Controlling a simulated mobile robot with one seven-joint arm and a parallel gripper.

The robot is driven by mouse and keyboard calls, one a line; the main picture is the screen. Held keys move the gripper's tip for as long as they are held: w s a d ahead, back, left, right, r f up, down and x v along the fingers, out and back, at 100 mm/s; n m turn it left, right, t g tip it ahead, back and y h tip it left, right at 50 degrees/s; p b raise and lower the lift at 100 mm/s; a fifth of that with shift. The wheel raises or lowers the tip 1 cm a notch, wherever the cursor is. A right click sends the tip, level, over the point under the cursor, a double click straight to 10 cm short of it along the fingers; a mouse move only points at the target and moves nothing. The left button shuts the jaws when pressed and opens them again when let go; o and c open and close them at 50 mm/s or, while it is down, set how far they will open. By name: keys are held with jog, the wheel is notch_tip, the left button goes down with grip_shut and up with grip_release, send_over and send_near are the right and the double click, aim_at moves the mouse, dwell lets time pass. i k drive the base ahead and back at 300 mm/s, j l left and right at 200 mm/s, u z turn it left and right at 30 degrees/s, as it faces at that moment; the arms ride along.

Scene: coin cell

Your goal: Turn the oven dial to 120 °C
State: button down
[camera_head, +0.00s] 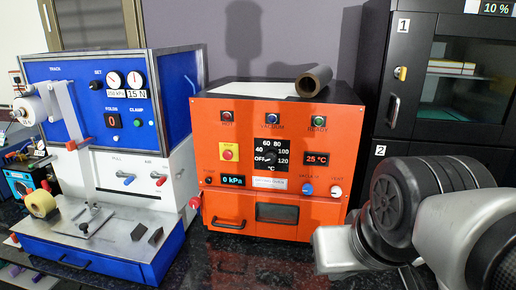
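The orange oven (226,146) stands in the middle of the counter. Its black dial (271,157) is on the upper front, ringed by the marks OFF, 40, 60, 80, 100 and 120. The knob's pointer is too small to read surely. The temperature display (317,158) to the right of the dial reads 25 °C. My arm, grey with a dark ribbed joint, comes in from the lower right. It is in front of the oven's lower right corner and apart from the dial. My gripper's fingers do not show.
A blue and white machine (85,98) stands left of the oven. A black cabinet (398,95) stands behind my arm at the right. A dark tube (314,80) lies on the oven's top. The dark counter (240,258) is clear before the oven.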

aim_at(270, 157)
jog(key=i+j+z, duration=0.1)
jog(key=j+z, duration=0.4)
jog(key=j, duration=0.65)
jog(key=k+j+z, duration=0.15)
jog(key=j+z, duration=0.35)
jog(key=j, duration=0.55)
